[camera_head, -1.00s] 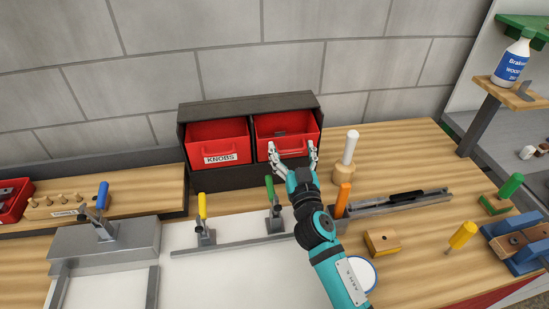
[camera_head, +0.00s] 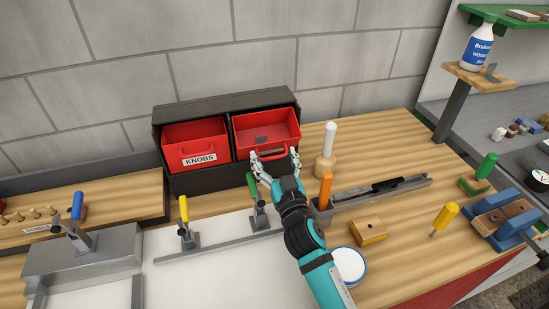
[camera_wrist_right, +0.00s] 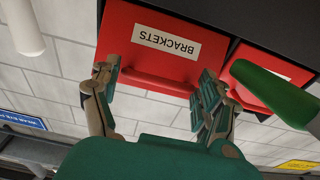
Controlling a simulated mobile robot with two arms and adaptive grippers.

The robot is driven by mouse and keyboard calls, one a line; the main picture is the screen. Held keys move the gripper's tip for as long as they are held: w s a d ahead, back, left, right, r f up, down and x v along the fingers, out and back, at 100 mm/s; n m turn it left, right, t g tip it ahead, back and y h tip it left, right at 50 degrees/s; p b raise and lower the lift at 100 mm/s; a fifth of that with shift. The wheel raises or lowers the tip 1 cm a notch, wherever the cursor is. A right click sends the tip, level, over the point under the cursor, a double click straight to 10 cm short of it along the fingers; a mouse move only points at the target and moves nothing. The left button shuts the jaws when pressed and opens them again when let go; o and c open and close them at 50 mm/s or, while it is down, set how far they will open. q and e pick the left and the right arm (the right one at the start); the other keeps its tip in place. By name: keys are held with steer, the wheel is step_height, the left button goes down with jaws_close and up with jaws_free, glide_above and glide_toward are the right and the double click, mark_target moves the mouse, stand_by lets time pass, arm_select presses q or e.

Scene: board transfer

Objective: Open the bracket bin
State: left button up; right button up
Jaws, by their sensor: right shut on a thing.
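The bracket bin (camera_head: 268,126) is the red right-hand bin in the dark cabinet (camera_head: 200,182). Its open top shows a small grey piece inside. Its front, labelled BRACKETS (camera_wrist_right: 165,42), appears upside down in the right wrist view. My right gripper (camera_head: 275,157) is at the front of this bin. In the right wrist view, my right gripper (camera_wrist_right: 156,88) has its fingers at either end of the red handle (camera_wrist_right: 157,81), shut on it. How far the bin is drawn out is hard to tell. My left gripper is not in view.
The red KNOBS bin (camera_head: 197,145) sits beside it on the left. A green-handled clamp (camera_head: 256,202) stands just below my gripper. A white-topped wooden tool (camera_head: 326,150) and an orange handle (camera_head: 325,188) stand close to the right. The wall is behind the cabinet.

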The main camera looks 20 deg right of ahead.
steer(key=shift+f, duration=0.5)
steer(key=o, duration=1.7)
steer(key=shift+c, duration=0.2)
steer(key=shift+w+r, duration=0.1)
steer(key=shift+r, duration=0.2)
step_height(320, 180, up, 10)
steer(key=shift+f, duration=0.15)
